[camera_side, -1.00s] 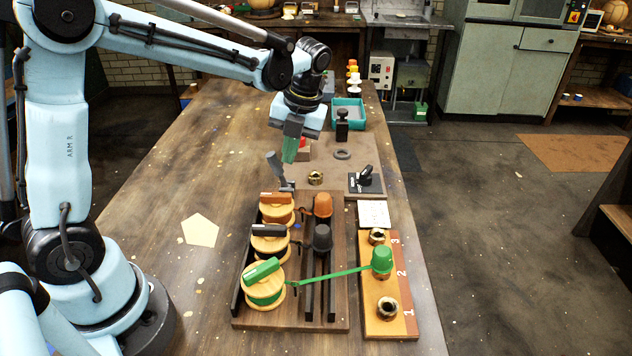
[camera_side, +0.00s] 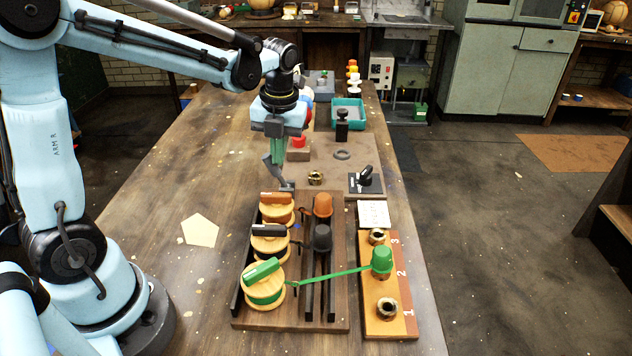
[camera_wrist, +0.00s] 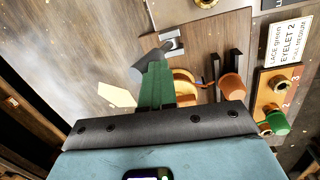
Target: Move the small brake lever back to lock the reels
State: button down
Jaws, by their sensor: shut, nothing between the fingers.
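The small brake lever (camera_side: 272,170) is grey and tilted up to the left from its metal base (camera_side: 287,187), behind the reel rack. In the wrist view the lever (camera_wrist: 146,66) shows a thick grey grip, with its base (camera_wrist: 173,44) to the upper right. My gripper (camera_side: 277,160) is shut and empty, its green fingers pointing down right at the lever. In the wrist view the fingertips (camera_wrist: 158,68) overlap the grip's edge; I cannot tell whether they touch. The orange reel (camera_side: 277,208), black reel (camera_side: 270,243) and green reel (camera_side: 264,285) sit in the rack.
A green lace (camera_side: 335,274) runs from the green reel to a green cap (camera_side: 382,260) on the eyelet board (camera_side: 375,337). A brass ring (camera_side: 316,178) and a black switch (camera_side: 366,181) stand right of the lever. The table to the left is mostly clear.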

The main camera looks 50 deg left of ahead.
jog(key=shift+s+a+f, duration=0.1)
jog(key=shift+s+a, duration=0.2)
jog(key=shift+a, duration=0.05)
jog(key=w+d+r, duration=0.3)
jog(key=d+r, duration=0.2)
jog(key=r, duration=0.7)
jog(key=s+d+f+n+t, duration=0.1)
jog(key=s+f+n+t, duration=0.1)
jog(key=n, duration=0.7)
jog(key=s+d+f+n+t, duration=0.1)
jog(key=s+n, duration=0.4)
jog(key=n, duration=0.5)
jog(key=s+d+f+n+t+h, duration=0.1)
jog(key=s+f+n+t, duration=0.3)
jog(key=n, duration=0.5)
jog(key=shift+f, duration=0.65)
